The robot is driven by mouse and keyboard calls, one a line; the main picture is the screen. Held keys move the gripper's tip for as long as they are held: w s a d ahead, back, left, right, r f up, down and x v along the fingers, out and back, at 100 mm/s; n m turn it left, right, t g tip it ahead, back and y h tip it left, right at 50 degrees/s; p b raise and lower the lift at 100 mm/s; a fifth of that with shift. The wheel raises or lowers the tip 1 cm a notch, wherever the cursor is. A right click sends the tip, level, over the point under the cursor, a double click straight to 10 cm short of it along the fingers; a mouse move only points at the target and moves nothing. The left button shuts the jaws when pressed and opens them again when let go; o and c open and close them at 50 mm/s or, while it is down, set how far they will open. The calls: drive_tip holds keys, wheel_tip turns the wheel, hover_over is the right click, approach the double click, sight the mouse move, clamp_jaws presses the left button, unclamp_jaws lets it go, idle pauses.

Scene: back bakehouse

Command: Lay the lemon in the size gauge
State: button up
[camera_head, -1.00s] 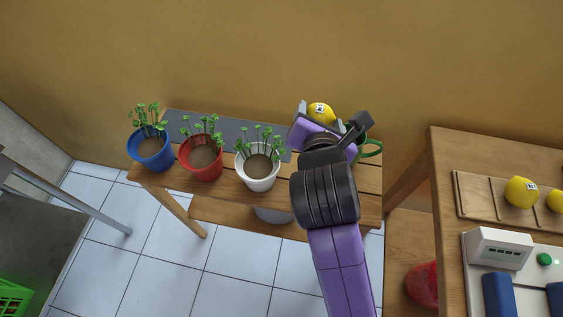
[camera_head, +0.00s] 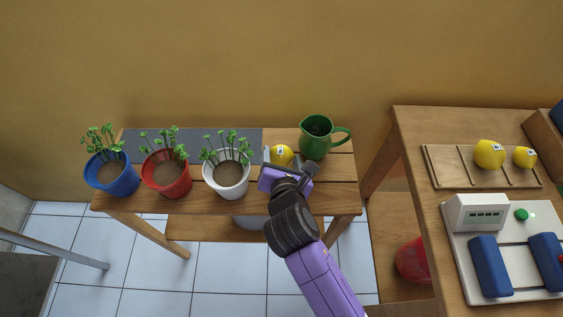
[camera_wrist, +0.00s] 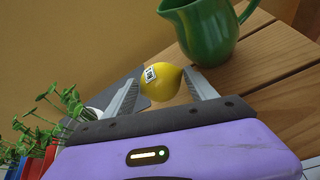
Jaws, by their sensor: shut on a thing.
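A yellow lemon with a small printed label (camera_head: 282,153) is in my gripper (camera_head: 279,160), above the slatted bench, just left of the green jug. In the wrist view the lemon (camera_wrist: 160,82) sits between the two grey fingers of my gripper (camera_wrist: 162,86), which are shut on it. Whether it touches the bench is hard to tell. A wooden board with raised dividers (camera_head: 448,168), which looks like the size gauge, lies on the right-hand table. Two lemons sit on it, a larger one (camera_head: 489,154) and a smaller one (camera_head: 524,157). Its left compartments are empty.
The green jug (camera_head: 316,142) stands close right of my gripper. White (camera_head: 228,178), red (camera_head: 166,178) and blue (camera_head: 112,176) plant pots line the bench to the left. A device with blue pads (camera_head: 489,267) stands in front of the board. A gap separates bench and table.

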drive_tip(key=shift+f, duration=1.2)
drive_tip(key=shift+f, duration=0.1)
drive_tip(key=o, duration=1.5)
drive_tip(key=shift+s, duration=0.1)
drive_tip(key=p+v, duration=0.1)
drive_tip(key=v, duration=1.1)
